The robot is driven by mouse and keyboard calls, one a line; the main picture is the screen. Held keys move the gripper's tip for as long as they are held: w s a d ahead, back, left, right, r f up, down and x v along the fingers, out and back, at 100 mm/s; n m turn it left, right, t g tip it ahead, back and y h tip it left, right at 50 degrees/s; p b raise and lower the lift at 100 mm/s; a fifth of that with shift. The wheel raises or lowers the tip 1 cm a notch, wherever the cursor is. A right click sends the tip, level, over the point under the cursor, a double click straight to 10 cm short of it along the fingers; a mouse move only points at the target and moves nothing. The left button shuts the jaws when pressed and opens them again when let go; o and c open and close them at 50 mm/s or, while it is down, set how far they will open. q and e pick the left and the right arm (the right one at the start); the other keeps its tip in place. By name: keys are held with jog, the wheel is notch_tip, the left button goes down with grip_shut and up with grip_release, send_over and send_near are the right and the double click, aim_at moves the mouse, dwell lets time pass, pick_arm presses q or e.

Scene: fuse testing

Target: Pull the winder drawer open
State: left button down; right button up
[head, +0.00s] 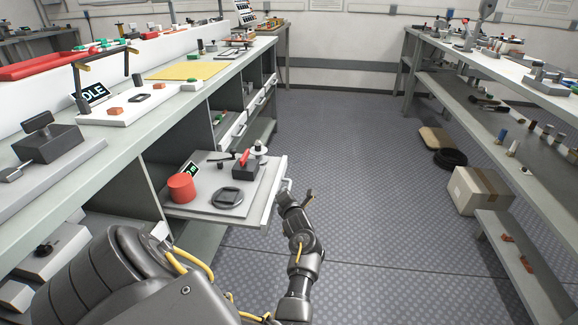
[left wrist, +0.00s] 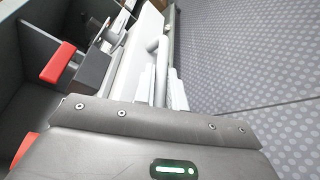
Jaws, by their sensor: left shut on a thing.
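The winder drawer (head: 262,212) stands pulled out from under the left bench. On it are a red cylinder (head: 181,188), a dark ring-shaped part (head: 228,197), a dark block with a red lever (head: 245,166) and a small pale spool. My left gripper (head: 285,187) is at the drawer's front edge, shut on the drawer handle. The handle bar (left wrist: 161,70) also shows in the left wrist view, beside the white drawer front. The fingertips are small and partly hidden in the head view. My right gripper is not in view.
The left bench top (head: 140,145) carries several tools and a yellow mat (head: 187,71). More drawers (head: 232,133) sit farther along under it. A cardboard box (head: 480,190) stands on the right near a shelf. The floor aisle (head: 365,180) between the benches is clear.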

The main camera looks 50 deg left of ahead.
pick_arm(q)
jog(key=shift+w+d, duration=0.1)
jog(key=c, duration=1.6)
grip_release()
jog(key=shift+o, duration=0.7)
